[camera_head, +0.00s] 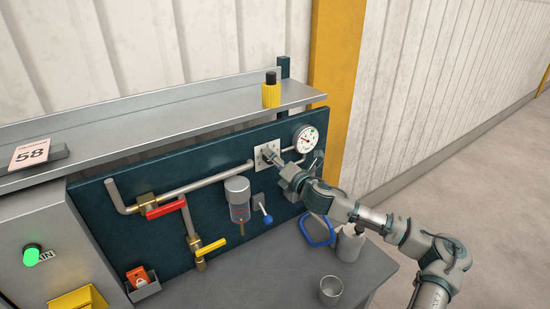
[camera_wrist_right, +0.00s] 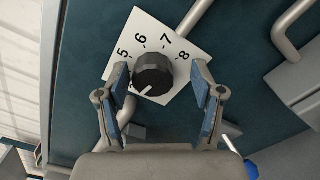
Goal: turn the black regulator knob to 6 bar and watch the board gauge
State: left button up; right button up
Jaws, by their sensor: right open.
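The black regulator knob (camera_wrist_right: 152,72) sits in front of a white scale plate (camera_wrist_right: 182,50) marked 5, 6, 7 and 8 in the right wrist view. Its white mark points to the lower left, away from the 6. My right gripper (camera_wrist_right: 160,82) is open, with one blue-padded finger on each side of the knob and gaps visible. In the head view the gripper (camera_head: 280,165) reaches the plate (camera_head: 262,151) and mostly hides the knob. The round white board gauge (camera_head: 305,139) is just right of the plate; its reading is too small to tell. My left gripper is out of view.
Pipes with a red-handled valve (camera_head: 165,209) and a yellow-handled valve (camera_head: 211,247) run on the dark board (camera_head: 100,200). A shelf (camera_head: 190,110) overhangs it, carrying a yellow-and-black object (camera_head: 271,92). A cup (camera_head: 331,289) and bottle (camera_head: 350,244) stand on the bench below my arm.

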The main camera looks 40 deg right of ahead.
jog(key=shift+w, duration=0.1)
jog(key=shift+a, duration=0.25)
jog(key=shift+c, duration=0.9)
jog(key=shift+a+r, duration=0.1)
jog(key=shift+a, duration=0.2)
jog(key=c, duration=0.4)
jog(key=shift+a+r, duration=0.1)
jog(key=c, duration=0.6)
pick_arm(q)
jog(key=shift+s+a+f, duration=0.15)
pick_arm(e)
jog(key=shift+o, duration=0.2)
jog(key=shift+d, duration=0.35)
